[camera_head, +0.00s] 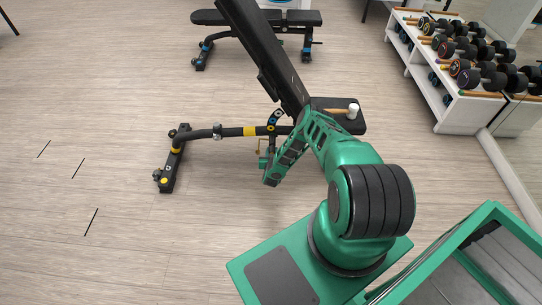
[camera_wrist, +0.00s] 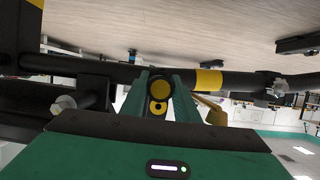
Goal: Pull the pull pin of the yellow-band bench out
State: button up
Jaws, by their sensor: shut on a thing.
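The yellow-band bench stands in the middle of the head view, with its yellow band (camera_head: 250,131) on the black frame tube; the band (camera_wrist: 209,80) also shows in the wrist view. In the wrist view my gripper (camera_wrist: 161,84) has its two green fingers on either side of a round dark pull pin with a yellow face (camera_wrist: 160,91). The fingers are shut on it, just in front of the tube. In the head view my arm reaches under the raised backrest (camera_head: 268,50), and the pin cannot be made out there.
A mallet (camera_head: 341,112) lies on the bench seat (camera_head: 323,103). A blue-marked bench (camera_head: 257,18) stands behind. A white dumbbell rack (camera_head: 447,98) is at the right. In the wrist view a tan part (camera_wrist: 213,110) is right of the fingers. The floor at the left is clear.

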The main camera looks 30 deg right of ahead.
jog(key=shift+s+a, duration=0.65)
jog(key=shift+s, duration=0.15)
jog(key=o, duration=1.1)
jog(key=shift+s, duration=0.1)
jog(key=v, duration=1)
jog(key=shift+s+a+r, duration=0.1)
jog(key=shift+s+a, duration=0.1)
jog(key=shift+a, duration=0.05)
